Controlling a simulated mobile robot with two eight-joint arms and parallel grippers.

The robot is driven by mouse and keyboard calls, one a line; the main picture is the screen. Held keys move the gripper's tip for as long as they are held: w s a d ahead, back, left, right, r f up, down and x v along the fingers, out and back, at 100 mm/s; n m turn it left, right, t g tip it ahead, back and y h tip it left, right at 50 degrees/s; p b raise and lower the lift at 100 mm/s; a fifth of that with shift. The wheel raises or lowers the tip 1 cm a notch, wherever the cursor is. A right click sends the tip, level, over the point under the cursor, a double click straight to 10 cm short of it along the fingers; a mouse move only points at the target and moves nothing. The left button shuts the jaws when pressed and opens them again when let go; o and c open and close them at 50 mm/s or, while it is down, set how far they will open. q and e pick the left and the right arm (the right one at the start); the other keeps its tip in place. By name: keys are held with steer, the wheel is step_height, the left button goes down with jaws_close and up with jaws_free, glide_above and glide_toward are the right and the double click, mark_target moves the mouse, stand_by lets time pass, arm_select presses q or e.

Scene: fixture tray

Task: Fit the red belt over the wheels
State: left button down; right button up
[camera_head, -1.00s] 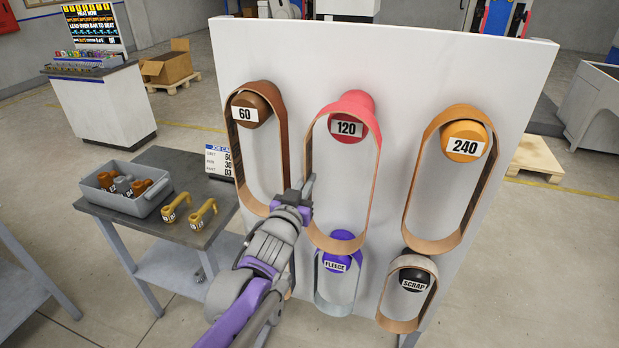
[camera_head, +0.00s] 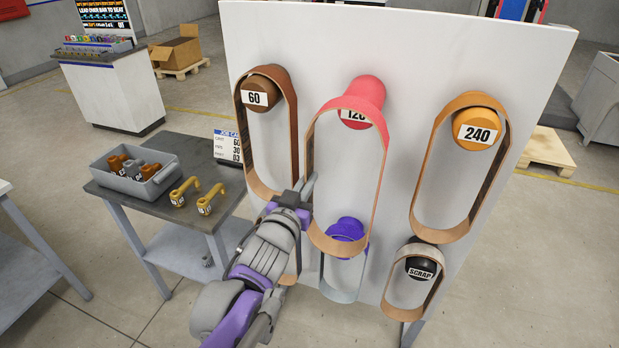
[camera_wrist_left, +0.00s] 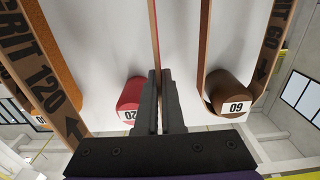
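The red belt (camera_head: 382,172), labelled 120, is a long loop at the upper middle of the white board. Its top is around the outer end of the red peg (camera_head: 366,92) and partly covers the peg's number. My left gripper (camera_head: 306,190) is at the left side of this belt. In the left wrist view, the gripper (camera_wrist_left: 160,100) has its fingers close together with the belt's thin edge (camera_wrist_left: 156,35) between them. The red peg (camera_wrist_left: 131,92) shows beside the fingers. I see no wheels. My right gripper is not in view.
The brown 60 belt (camera_head: 241,125) hangs close on the left and the orange 240 belt (camera_head: 420,165) on the right. The purple peg (camera_head: 347,232) and black SCRAP peg (camera_head: 421,268) are below. A grey table (camera_head: 150,210) with a bin (camera_head: 165,182) stands left.

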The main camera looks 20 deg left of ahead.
arm_select(q)
steer(key=s, duration=0.6)
stand_by(0.5)
steer(key=shift+a, duration=0.1)
stand_by(1.6)
